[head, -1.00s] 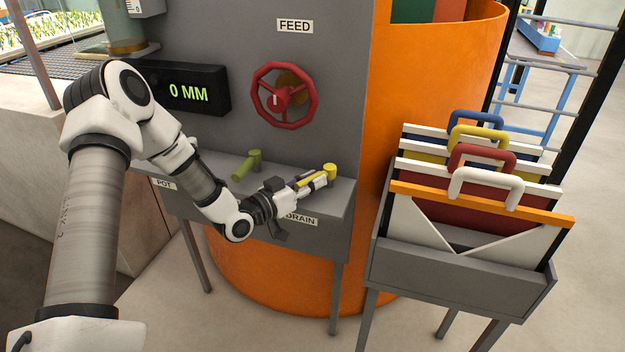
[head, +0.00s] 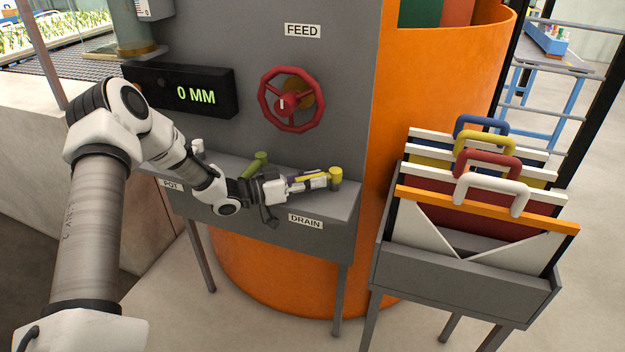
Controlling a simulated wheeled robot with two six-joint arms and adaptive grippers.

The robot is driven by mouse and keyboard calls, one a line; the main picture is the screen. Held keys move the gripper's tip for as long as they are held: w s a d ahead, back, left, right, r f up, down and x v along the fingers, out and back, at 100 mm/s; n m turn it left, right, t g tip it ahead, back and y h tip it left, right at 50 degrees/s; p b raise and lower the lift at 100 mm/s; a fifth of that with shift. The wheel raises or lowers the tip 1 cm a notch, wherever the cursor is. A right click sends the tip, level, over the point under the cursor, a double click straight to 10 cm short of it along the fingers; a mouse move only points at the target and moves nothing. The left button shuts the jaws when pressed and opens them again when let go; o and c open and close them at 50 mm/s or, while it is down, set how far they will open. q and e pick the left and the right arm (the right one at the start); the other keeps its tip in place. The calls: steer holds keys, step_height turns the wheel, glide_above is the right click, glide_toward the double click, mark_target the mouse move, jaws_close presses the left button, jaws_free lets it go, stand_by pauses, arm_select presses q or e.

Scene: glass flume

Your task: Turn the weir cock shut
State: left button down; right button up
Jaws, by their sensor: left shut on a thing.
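Three cocks stand on the grey shelf (head: 335,208). The yellow cock (head: 336,174) is at the right end above the DRAIN label (head: 306,221); its lever points left, nearly along the shelf. My left gripper (head: 316,182) is shut on this yellow lever. The green cock (head: 260,160) stands in the middle, its lever pointing toward the lower left, just behind my left wrist. The white cock (head: 198,147) is at the left, partly behind my arm, above the POT label (head: 172,184). No WEIR label is visible; my arm covers the shelf front below the green cock. My right gripper is out of view.
A red FEED handwheel (head: 290,100) is on the grey panel above the shelf. A display (head: 190,92) reads 0 MM. An orange tank (head: 430,90) stands behind. A rack (head: 460,275) of handled boards stands close on the right.

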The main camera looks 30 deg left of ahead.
arm_select(q)
steer(key=c, duration=1)
jaws_free()
steer(key=shift+o, duration=0.3)
steer(key=shift+w+d+f, duration=0.1)
steer(key=shift+w+f, duration=0.05)
steer(key=shift+w, duration=0.05)
steer(key=shift+s, duration=0.1)
